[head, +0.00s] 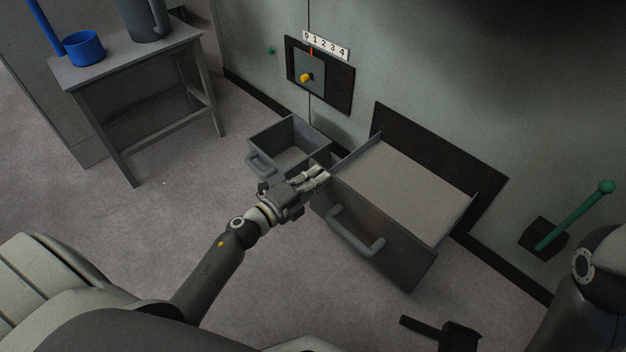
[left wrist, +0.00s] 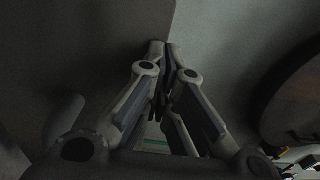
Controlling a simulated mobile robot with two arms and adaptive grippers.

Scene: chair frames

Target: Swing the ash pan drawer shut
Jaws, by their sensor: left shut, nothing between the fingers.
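The ash pan drawer appears to be the large dark grey drawer (head: 385,259) standing out from a dark opening in the wall. It has a bar handle (head: 355,236) on its front and a flat pale grey surface inside. My left gripper (head: 326,174) is shut and empty at the drawer's upper left front corner; I cannot tell if it touches. In the left wrist view my left gripper's fingers (left wrist: 165,50) are together, close to a dark flat panel (left wrist: 90,50). My right gripper is not in view.
A smaller open grey box (head: 262,133) with a handle is left of the drawer, by the wall. A table (head: 130,62) bears a blue cup (head: 83,48) and a dark jug. A green lever (head: 575,219) stands at right. A black object (head: 452,336) is at the bottom.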

